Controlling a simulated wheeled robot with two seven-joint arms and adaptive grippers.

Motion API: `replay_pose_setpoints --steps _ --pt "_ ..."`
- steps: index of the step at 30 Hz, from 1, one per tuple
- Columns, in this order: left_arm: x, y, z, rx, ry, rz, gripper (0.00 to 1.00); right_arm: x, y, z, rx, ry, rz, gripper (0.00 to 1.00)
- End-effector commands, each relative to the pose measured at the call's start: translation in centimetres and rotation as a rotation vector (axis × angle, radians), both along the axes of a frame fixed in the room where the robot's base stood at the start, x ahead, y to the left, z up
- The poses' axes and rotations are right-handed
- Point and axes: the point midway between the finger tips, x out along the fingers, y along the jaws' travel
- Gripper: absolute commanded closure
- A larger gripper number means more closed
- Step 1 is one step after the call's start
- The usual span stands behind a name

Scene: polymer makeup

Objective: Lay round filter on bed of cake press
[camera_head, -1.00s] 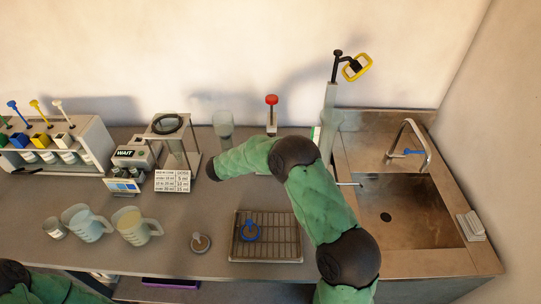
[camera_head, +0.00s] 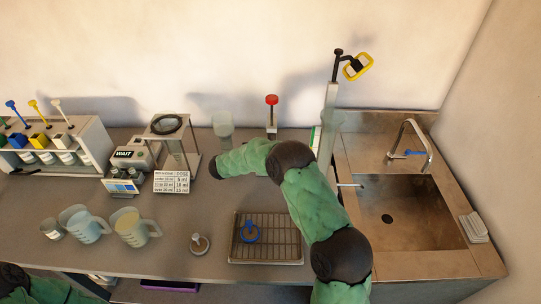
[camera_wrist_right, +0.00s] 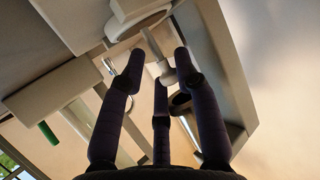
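No part is labelled round filter or cake press, so I cannot name either for sure. A pale disc with a small knob (camera_head: 200,243) lies on the counter. A blue ring-shaped piece with a knob (camera_head: 249,233) rests on the wire rack. A clear-sided stand with a dark ring on top (camera_head: 168,124) is at the back. My right arm reaches left above the counter, its dark end near that stand. In the right wrist view my right gripper (camera_wrist_right: 160,62) has its fingers spread; a pale stem with a knob shows between or behind them, contact unclear. My left gripper is out of view.
The wire rack (camera_head: 275,255) sits at the front counter edge. Jugs (camera_head: 132,228) stand at left, below a bottle holder (camera_head: 97,143). A red-topped item (camera_head: 271,115) and a tall column (camera_head: 328,125) stand behind my right arm. The sink (camera_head: 420,215) is at right.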

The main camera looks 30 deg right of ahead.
Motion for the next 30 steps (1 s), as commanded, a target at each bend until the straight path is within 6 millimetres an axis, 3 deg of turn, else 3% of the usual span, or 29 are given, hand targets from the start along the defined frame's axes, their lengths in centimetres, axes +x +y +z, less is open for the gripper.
replay_pose_setpoints --steps 7,22,30 --pt "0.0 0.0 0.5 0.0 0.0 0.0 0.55 0.0 0.0 0.3 0.0 0.0 0.0 0.68" --pt "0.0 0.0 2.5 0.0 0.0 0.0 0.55 -1.8 8.4 3.9 0.0 -0.001 0.003 0.68" --pt "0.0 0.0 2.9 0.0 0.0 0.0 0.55 -2.3 10.7 4.7 0.0 -0.001 0.0 0.68"
